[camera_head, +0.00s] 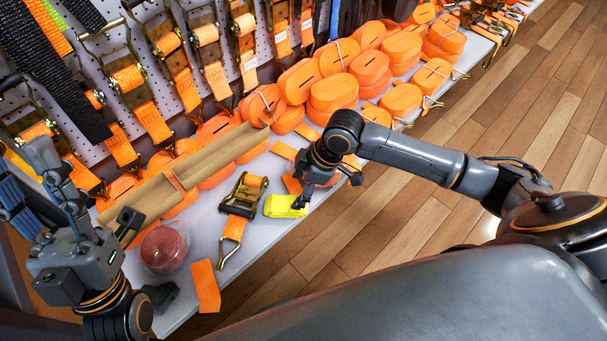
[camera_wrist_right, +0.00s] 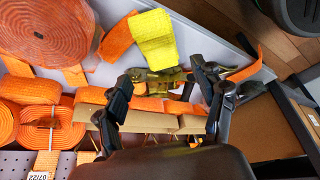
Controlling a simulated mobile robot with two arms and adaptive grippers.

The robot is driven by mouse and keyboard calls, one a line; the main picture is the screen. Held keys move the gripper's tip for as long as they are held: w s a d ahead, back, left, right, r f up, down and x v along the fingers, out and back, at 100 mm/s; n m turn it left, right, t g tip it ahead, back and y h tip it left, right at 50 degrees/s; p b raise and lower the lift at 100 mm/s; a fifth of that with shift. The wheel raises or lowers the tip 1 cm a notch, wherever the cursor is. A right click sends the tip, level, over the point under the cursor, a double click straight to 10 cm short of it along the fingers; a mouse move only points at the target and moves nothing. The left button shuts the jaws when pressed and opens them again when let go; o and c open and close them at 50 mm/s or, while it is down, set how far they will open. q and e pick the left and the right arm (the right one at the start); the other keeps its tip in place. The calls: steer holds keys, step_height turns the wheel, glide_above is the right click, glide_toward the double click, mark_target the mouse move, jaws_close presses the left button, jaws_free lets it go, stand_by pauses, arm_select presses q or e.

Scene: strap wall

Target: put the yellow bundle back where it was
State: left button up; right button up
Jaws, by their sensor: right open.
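The yellow bundle (camera_head: 284,206) lies flat on the grey shelf (camera_head: 205,225) near its front edge, right of a black-and-bronze ratchet buckle (camera_head: 243,196). It also shows in the right wrist view (camera_wrist_right: 153,38), beyond the fingertips. My right gripper (camera_head: 327,190) is open and empty, just right of the bundle. One finger overlaps the bundle's right end in the head view; I cannot tell whether they touch. In the wrist view the open fingers (camera_wrist_right: 166,92) frame straps and brown cardboard. My left gripper (camera_head: 92,188) has its fingers spread at the left, with nothing seen between them.
A wrapped dark red roll (camera_head: 165,247) and an orange strap piece (camera_head: 205,286) are nearer. Ratchet straps hang on the pegboard (camera_head: 185,28). Wooden floor (camera_head: 460,130) lies beyond the edge.

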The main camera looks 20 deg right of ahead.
steer(key=w+a+r+m+t+y, duration=0.3)
steer(key=a+r+t+y, duration=0.5)
steer(key=a+r, duration=0.7)
arm_select(q)
steer(key=w+f+g, duration=0.1)
steer(key=w+g, duration=0.1)
steer(key=w, duration=0.1)
steer(key=w+d+f+g+y, duration=0.1)
steer(key=shift+w+f+p, duration=0.3)
steer(key=shift+w+p, duration=0.1)
arm_select(e)
steer(key=s+d+r+m+t+h, duration=0.1)
steer(key=s+d+r+m+t, duration=0.1)
steer(key=r, duration=0.6)
steer(key=s+d+r+m+t+h, duration=0.2)
steer(key=s+d+r+t, duration=0.2)
steer(key=d+r+t, duration=0.2)
steer(key=s+d+r+m+t+h, duration=0.1)
steer(key=s+d+r+m+t, duration=0.2)
steer(key=r+t, duration=0.5)
steer(key=shift+s+d+r+t, duration=0.4)
steer(key=shift+d+r, duration=0.15)
steer(key=shift+r, duration=0.4)
